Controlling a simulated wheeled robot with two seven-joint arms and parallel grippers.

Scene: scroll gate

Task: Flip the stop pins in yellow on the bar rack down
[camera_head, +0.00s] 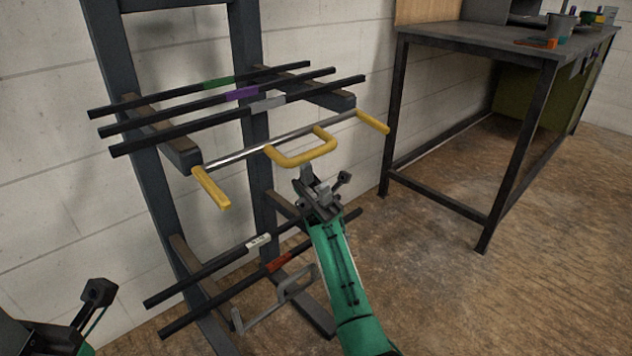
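The bar rack (247,70) is a dark upright frame against the wall. A metal rod (240,154) spans the front of its upper arms. Yellow stop pins stick out forward at the rod's left end (212,188) and right end (373,122), and a yellow U-shaped handle (303,158) projects forward between them. My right gripper (320,184) is just below and in front of the handle. Its fingers look spread, with nothing visible held. My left gripper (97,294) is at the lower left, partly cut off, apart from the rack; its opening is unclear.
Dark bars with green (219,82), purple (242,93) and grey (268,104) bands lie on the upper arms. Bars with white (258,241) and red (279,261) bands lie on the lower arms, above a grey lower handle (292,286). A workbench (480,40) stands right; floor between is clear.

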